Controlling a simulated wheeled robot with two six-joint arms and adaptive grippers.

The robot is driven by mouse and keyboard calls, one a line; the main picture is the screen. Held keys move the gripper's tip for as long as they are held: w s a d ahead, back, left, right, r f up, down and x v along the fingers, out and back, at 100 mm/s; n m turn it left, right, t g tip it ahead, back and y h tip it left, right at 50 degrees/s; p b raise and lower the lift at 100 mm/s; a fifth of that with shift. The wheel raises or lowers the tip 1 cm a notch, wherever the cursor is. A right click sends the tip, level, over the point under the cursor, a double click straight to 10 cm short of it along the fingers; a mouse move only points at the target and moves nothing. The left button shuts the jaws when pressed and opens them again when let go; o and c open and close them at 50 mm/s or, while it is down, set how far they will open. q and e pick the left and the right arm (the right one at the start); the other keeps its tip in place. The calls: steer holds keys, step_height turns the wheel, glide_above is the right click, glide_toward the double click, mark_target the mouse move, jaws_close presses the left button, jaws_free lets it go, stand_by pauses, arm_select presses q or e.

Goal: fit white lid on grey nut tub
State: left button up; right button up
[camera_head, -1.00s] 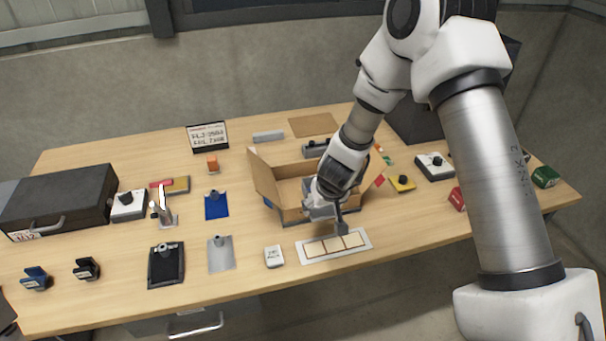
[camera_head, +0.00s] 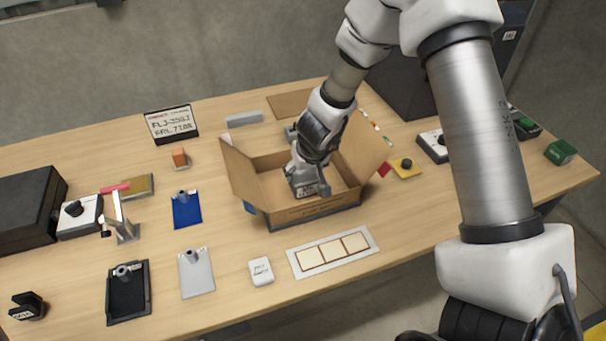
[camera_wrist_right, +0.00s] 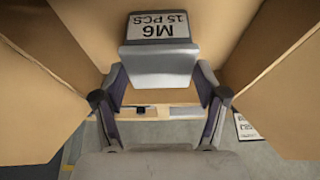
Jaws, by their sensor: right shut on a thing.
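The grey nut tub (camera_head: 308,189), with a white label, is in my right gripper (camera_head: 303,174), inside the open cardboard box (camera_head: 315,212). In the right wrist view the tub (camera_wrist_right: 160,62) sits between the two fingers of the gripper (camera_wrist_right: 160,80), its label reading M6 15 PCS. The fingers are shut on its sides. Whether the tub touches the box floor is hidden. A small white piece with printing (camera_head: 261,271), which looks like the white lid, lies on the table in front of the box. My left gripper is not in view.
The box flaps (camera_head: 239,172) stand out at both sides of the gripper. A white strip with three cream squares (camera_head: 333,252) lies in front of the box. Left of it are a silver plate (camera_head: 196,274), a blue plate (camera_head: 187,211) and a black tray (camera_head: 128,292).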

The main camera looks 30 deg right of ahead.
steer(key=shift+s, duration=0.1)
steer(key=o, duration=1.1)
steer(key=shift+f, duration=0.1)
steer(key=p+v, duration=0.6)
steer(key=v, duration=0.6)
